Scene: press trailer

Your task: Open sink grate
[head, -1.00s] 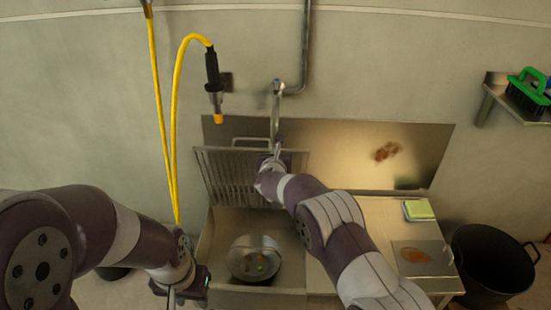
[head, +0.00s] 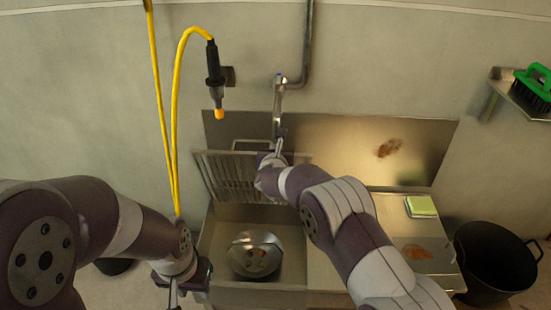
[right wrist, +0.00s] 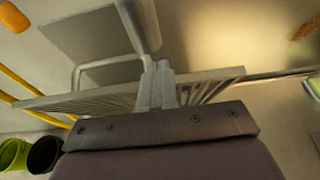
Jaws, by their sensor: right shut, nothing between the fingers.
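The slatted metal sink grate (head: 226,176) stands raised and tilted up at the back of the open sink (head: 220,213). It also shows in the right wrist view (right wrist: 105,102), with its handle loop behind the fingers. My right gripper (head: 279,146) is at the grate's upper edge, near the tap. Its fingers (right wrist: 157,85) are shut with nothing between them and overlap the grate's edge; I cannot tell whether they touch it. My left gripper (head: 173,294) hangs at the sink's front left, apart from the grate; its jaw opening is unclear.
A round metal pan (head: 254,255) sits in the sink. The tap (head: 279,105) rises behind the grate. A yellow hose with a sprayer (head: 214,75) hangs at the left. A green sponge (head: 420,206) lies on the right counter; a black bin (head: 492,258) stands beyond.

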